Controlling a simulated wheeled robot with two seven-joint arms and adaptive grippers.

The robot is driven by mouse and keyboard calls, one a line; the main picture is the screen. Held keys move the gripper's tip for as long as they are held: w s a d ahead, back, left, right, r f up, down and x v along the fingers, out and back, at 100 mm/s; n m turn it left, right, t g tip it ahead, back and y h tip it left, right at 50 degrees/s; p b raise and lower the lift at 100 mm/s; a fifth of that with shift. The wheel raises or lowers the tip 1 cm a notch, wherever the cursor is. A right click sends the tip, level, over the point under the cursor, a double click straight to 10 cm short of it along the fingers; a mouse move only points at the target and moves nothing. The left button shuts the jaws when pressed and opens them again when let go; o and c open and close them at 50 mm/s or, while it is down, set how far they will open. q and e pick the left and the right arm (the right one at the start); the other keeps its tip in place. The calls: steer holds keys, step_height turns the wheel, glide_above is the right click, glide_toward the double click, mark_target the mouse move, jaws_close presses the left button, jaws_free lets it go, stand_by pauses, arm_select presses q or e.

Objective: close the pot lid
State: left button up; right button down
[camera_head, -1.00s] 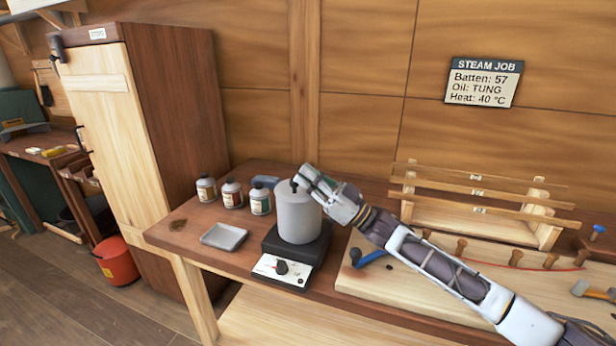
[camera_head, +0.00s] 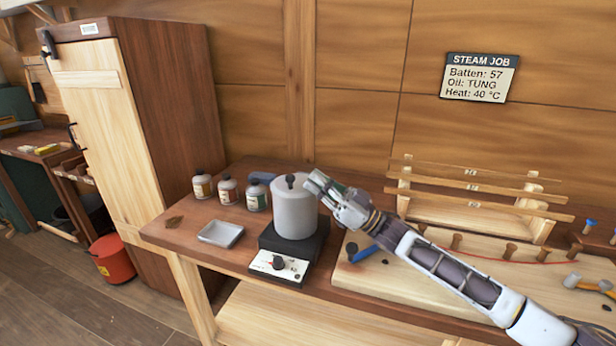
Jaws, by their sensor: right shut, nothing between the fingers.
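The pot (camera_head: 295,212) is a light grey cylinder standing on a black hot plate (camera_head: 283,262) with a white control panel. Its lid (camera_head: 292,186) lies on top and looks level, with a dark knob standing up in the middle. My right gripper (camera_head: 311,183) is at the right side of the pot's top, close to the rim, with its fingers shut and empty. Whether it touches the lid or pot, I cannot tell. My left gripper is not in view.
Three labelled bottles (camera_head: 228,190) stand left of the pot, with a small grey tray (camera_head: 221,233) in front. A blue-handled tool (camera_head: 362,254) lies right of the hot plate. Wooden racks (camera_head: 475,190) stand further right. A tall cabinet (camera_head: 150,130) is at the left.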

steer(key=shift+v, duration=1.7)
steer(key=shift+r, duration=0.15)
arm_select(q)
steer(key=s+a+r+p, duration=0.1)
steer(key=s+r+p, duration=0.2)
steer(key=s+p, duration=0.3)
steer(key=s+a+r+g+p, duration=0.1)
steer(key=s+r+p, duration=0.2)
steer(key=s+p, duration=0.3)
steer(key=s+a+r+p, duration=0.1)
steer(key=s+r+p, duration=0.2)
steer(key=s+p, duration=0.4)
steer(key=shift+p, duration=1.55)
arm_select(e)
step_height(320, 180, up, 22)
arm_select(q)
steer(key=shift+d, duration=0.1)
